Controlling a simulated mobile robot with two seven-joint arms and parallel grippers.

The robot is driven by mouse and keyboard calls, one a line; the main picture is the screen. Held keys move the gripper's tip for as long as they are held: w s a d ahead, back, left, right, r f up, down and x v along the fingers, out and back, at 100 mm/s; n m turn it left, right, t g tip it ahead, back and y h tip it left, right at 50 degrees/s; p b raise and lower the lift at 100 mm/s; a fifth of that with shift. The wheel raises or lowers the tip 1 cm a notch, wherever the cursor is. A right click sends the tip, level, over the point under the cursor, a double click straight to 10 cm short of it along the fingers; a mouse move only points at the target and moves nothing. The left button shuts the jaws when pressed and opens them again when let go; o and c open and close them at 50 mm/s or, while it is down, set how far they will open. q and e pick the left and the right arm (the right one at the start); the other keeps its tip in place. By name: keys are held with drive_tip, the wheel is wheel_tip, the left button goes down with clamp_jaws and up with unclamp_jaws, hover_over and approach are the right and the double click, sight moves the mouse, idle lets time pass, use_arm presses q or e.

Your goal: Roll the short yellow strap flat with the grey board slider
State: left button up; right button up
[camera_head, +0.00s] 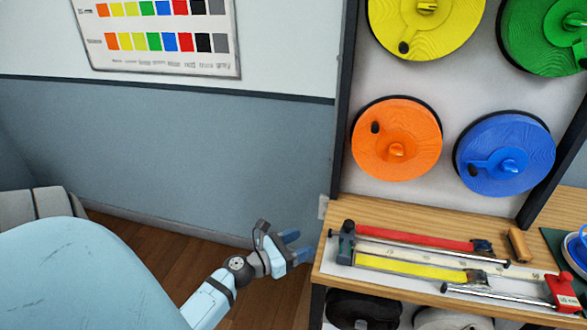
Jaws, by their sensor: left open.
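The short yellow strap (410,267) lies stretched lengthwise on a long pale board (515,277) on the wooden bench. A dark grey block (346,243), which looks like the grey board slider, stands upright at the board's left end, near the strap's left end. My left gripper (298,246) is open and empty, just left of the bench edge and apart from the block. Its blue fingers point right toward the bench. My right gripper is not in view.
A red strap (425,236) lies behind the yellow one, and a red labelled block (564,292) sits at the board's right end. Metal rods flank the board. Orange (397,150) and blue (520,165) reels hang above.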

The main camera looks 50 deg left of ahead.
use_arm(q)
drive_tip(key=shift+v, duration=0.75)
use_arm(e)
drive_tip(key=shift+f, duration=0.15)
use_arm(q)
drive_tip(key=shift+r, duration=0.1)
drive_tip(key=m+g+h+b, duration=0.3)
drive_tip(key=m+h+b, duration=0.3)
drive_tip(key=b, duration=0.9)
approach(344, 225)
drive_tip(key=shift+n+h, duration=0.3)
drive_tip(key=shift+n, duration=0.4)
drive_tip(key=x, duration=1.1)
drive_tip(key=shift+w, duration=0.3)
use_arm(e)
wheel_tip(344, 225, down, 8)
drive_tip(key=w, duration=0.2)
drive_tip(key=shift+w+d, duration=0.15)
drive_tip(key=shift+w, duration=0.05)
